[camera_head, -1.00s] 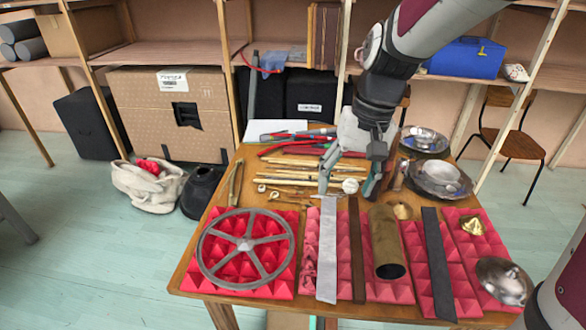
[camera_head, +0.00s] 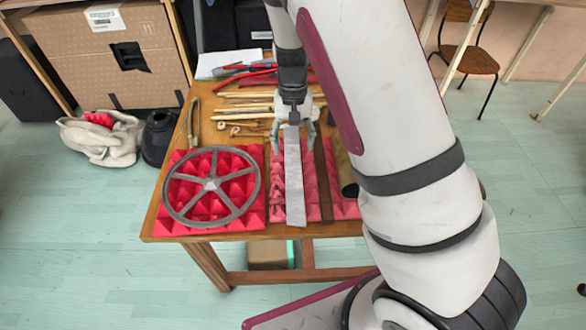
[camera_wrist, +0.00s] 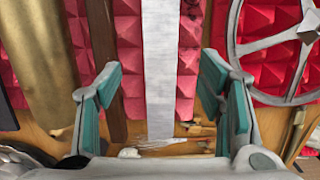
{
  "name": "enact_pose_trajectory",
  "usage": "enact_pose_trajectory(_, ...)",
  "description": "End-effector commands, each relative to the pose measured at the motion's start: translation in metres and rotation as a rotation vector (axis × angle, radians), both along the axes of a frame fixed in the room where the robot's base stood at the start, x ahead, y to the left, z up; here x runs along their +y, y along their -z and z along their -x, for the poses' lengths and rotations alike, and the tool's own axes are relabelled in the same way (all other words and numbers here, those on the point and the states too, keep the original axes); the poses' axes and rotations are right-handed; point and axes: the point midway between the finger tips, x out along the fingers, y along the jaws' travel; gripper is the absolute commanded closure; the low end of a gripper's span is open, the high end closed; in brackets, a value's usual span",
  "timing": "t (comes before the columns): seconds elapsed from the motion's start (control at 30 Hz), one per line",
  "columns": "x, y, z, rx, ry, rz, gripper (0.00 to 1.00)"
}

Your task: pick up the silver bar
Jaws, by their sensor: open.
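The silver bar (camera_head: 294,180) is a long, flat grey strip lying on red pyramid foam on the table, running from near my gripper toward the front edge. My gripper (camera_head: 293,136) is at the bar's far end in the head view. In the wrist view my gripper (camera_wrist: 161,100) has its two teal-padded fingers apart, one on each side of the bar (camera_wrist: 160,70), with gaps on both sides. Nothing is between the fingers but the bar, and neither finger appears to touch it. Whether the fingertips are level with the bar is hard to tell.
A dark brown strip (camera_wrist: 108,60) lies close beside the bar, and a brass tube (camera_wrist: 38,60) lies beyond it. A spoked grey wheel (camera_head: 211,187) rests on foam to the left. Wooden sticks (camera_head: 245,107) lie behind. My arm hides the table's right side.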

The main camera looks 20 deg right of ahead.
Motion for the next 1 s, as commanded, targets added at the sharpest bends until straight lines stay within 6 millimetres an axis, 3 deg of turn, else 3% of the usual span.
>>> enact_pose_trajectory(0.33,0.002,0.029,0.005,0.002,-0.001,0.000,0.38)
enact_pose_trajectory(0.6,0.004,0.065,0.012,0.001,0.000,0.000,0.38)
enact_pose_trajectory(0.9,0.005,0.070,0.012,-0.002,0.000,-0.002,0.38)
enact_pose_trajectory(0.93,0.005,0.070,0.012,-0.002,0.000,-0.002,0.40)
enact_pose_trajectory(1.0,0.005,0.070,0.012,-0.002,0.000,-0.002,0.56)
